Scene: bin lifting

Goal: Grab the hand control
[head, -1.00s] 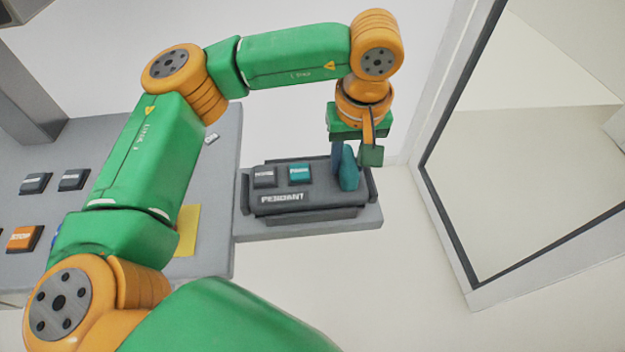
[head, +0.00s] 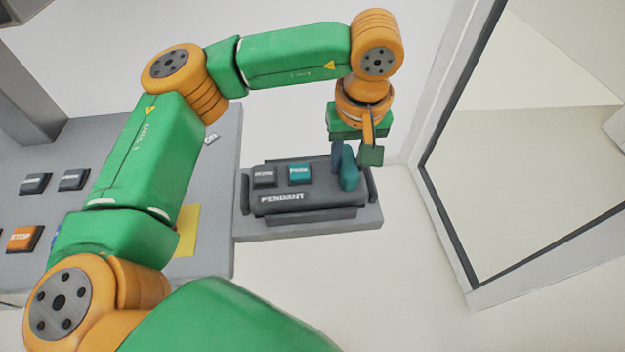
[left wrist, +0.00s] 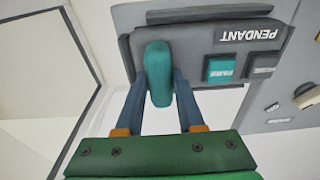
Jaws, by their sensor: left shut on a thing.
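The hand control is a dark grey box labelled PENDANT (head: 310,199) with a grey button, a teal button (head: 300,174) and a teal upright grip (head: 348,170) at its right end. It sits in a holder on a small grey shelf (head: 300,230). My left gripper (head: 345,158) points down and is shut on the teal grip. In the left wrist view its two blue fingers (left wrist: 160,92) stand on either side of the teal grip (left wrist: 158,65), and the PENDANT label (left wrist: 250,34) shows upside down. My right gripper is not in view.
A grey panel (head: 225,185) on the left carries several buttons, among them an orange STOP button (head: 25,239), and a yellow patch (head: 187,228). A dark-framed window (head: 530,180) stands on the right. Pale floor lies below the shelf.

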